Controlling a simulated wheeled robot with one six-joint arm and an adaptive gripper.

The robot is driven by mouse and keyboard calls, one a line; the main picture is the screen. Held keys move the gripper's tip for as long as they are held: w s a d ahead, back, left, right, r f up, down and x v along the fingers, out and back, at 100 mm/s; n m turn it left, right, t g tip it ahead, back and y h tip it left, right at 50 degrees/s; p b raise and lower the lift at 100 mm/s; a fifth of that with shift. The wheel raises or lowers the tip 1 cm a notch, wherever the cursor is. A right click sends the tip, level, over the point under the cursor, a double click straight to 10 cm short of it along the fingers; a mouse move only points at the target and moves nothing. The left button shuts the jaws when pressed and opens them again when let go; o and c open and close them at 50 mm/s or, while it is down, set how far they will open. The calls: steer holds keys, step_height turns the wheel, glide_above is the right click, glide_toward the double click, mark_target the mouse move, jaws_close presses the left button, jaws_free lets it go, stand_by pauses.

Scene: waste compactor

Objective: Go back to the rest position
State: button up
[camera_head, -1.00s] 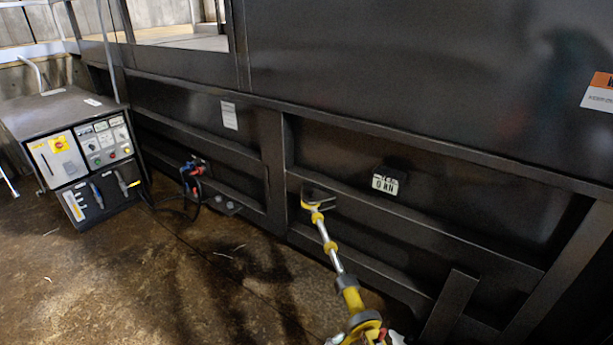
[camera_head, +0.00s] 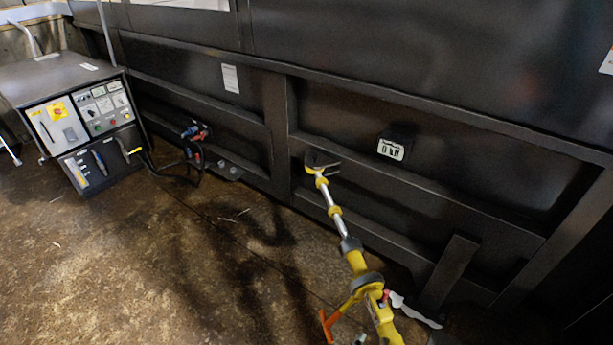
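My gripper is not in view, so whether it is open or shut does not show. The dark metal side of the compactor (camera_head: 340,105) fills the back and right of the picture. A long yellow and silver pole-like tool (camera_head: 335,213) stretches from the bottom edge up to the compactor's side. Its dark forked head appears to touch or lie close to a ledge there. An orange handle (camera_head: 328,325) sticks out from its lower part, and its lowest end is cut off by the frame.
A grey control cabinet (camera_head: 60,75) with switches and cables stands at the left beside the compactor. A small "0 kN" display (camera_head: 391,149) is on the compactor wall. A slanted brace (camera_head: 450,272) stands at lower right. The brown floor (camera_head: 130,270) at lower left looks clear apart from small litter.

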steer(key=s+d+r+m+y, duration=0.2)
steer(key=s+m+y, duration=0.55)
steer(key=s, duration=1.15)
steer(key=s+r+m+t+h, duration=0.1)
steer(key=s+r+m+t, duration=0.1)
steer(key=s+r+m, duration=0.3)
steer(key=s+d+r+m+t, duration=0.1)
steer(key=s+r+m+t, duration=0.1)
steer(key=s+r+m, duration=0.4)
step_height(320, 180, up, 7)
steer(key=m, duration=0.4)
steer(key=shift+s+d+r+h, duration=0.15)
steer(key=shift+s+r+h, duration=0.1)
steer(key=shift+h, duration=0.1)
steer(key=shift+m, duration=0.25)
